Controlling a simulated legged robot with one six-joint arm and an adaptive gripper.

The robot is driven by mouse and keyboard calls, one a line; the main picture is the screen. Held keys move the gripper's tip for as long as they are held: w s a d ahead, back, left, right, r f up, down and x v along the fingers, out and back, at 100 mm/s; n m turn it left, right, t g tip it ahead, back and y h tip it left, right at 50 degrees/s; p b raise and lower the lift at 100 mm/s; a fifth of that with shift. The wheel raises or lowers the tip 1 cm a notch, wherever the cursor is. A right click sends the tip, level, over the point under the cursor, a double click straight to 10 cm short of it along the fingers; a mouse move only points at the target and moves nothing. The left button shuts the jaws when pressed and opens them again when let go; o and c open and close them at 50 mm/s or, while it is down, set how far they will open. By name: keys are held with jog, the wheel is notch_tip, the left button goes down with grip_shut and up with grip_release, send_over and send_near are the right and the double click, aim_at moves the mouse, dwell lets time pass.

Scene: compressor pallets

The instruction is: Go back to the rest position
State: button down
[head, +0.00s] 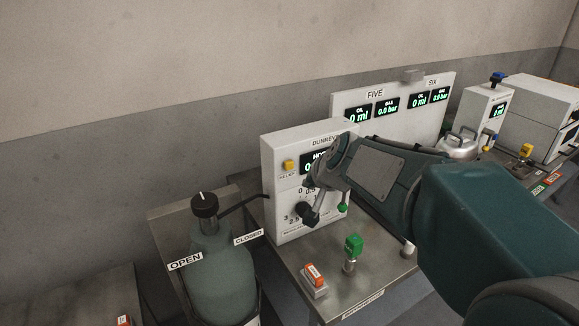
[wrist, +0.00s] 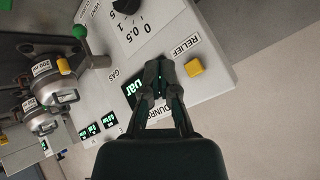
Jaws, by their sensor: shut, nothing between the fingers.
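My gripper (wrist: 160,68) is shut and empty in the wrist view, with its fingertips together in front of the white control panel (wrist: 205,78). The fingers overlap part of the panel's lit display (wrist: 129,88). The yellow relief button (wrist: 194,67) is just right of the fingertips, apart from them in the picture. In the head view my arm reaches in from the right and its end covers part of the same panel (head: 282,150). The fingers are hard to make out there against the dark knob. Whether they touch the panel cannot be told.
A green gas cylinder (head: 222,285) with a black valve knob (head: 204,205) stands left of the panel. A green-handled valve (head: 353,246) and an orange switch (head: 314,275) sit on the bench before it. A larger display panel (head: 345,103) and a kettle-like vessel (head: 460,147) are behind.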

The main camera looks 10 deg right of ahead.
jog(key=s+f+n+g+h, duration=0.1)
jog(key=s+f+n+g, duration=0.2)
jog(key=s, duration=2.2)
jog(key=shift+s+a+n+h, duration=0.25)
jog(key=shift+a+n+h, duration=0.15)
jog(key=shift+n, duration=0.6)
